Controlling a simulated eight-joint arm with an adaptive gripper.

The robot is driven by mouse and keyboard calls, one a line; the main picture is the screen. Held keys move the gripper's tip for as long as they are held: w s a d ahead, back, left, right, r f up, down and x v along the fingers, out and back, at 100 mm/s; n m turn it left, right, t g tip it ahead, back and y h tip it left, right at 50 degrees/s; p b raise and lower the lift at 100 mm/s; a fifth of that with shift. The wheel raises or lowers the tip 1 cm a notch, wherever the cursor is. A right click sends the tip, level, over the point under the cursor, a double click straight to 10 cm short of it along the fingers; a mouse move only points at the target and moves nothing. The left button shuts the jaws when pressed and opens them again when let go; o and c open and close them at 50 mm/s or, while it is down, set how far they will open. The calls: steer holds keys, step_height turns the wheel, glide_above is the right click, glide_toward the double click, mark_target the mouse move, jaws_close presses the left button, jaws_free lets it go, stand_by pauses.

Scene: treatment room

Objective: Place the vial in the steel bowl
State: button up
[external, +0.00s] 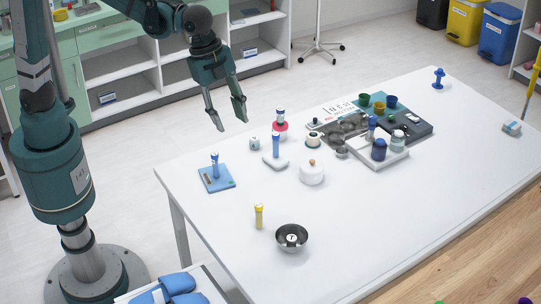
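The steel bowl (304,244) stands near the front of the white table, and a small item with a dark mark lies inside it. A yellow-capped vial (259,217) stands upright on the table just left of the bowl. My gripper (232,124) is open and empty, pointing down, high above and behind the table's left end.
A white tray (389,157) with blue-topped jars and a dark tray (421,130) fill the table's back middle. A round white container (312,174) stands behind the bowl. The table's right front is clear. A wooden surface (470,262) lies at the lower right.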

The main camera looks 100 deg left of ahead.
steer(key=s+a+f+n+t+b, duration=0.1)
steer(key=s+a+n, duration=0.1)
steer(key=s, duration=0.9)
steer(key=s+a+f+n+t, duration=0.1)
steer(key=s+a+n, duration=0.2)
steer(key=s, duration=0.8)
steer(key=s+a+f+n+t+b, duration=0.1)
steer(key=s+a+n+t, duration=0.1)
steer(key=s, duration=1)
steer(key=shift+a+f+n+b, duration=0.15)
steer(key=shift+a+n+b, duration=0.2)
steer(key=shift+a+n, duration=0.6)
steer(key=shift+d, duration=0.2)
